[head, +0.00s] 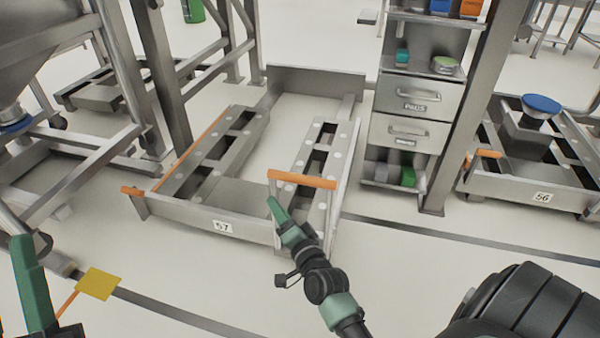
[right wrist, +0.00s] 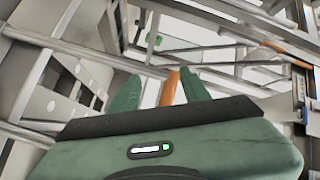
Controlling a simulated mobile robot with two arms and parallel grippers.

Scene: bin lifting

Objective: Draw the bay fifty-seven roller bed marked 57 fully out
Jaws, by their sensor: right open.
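The roller bed marked 57 (head: 250,192) is a grey metal frame with two roller tracks, low on the floor in the middle of the head view. Its number plate (head: 222,227) is on the front face. An orange handle bar (head: 302,180) stands at its front right and another orange bar (head: 132,191) at its front left. My right gripper (head: 276,212) is just in front of and below the right bar. In the right wrist view its fingers (right wrist: 160,92) are apart, with an orange bar (right wrist: 171,86) showing between them; contact is unclear. My left gripper (head: 30,285) shows only partly at the lower left.
A grey drawer cabinet (head: 412,100) and a post (head: 460,120) stand right of the bed. The bed marked 56 (head: 500,180) carries a blue-topped item (head: 541,105). A metal frame (head: 125,80) stands at left. A yellow square (head: 98,284) is near my left gripper. Front floor is mostly clear.

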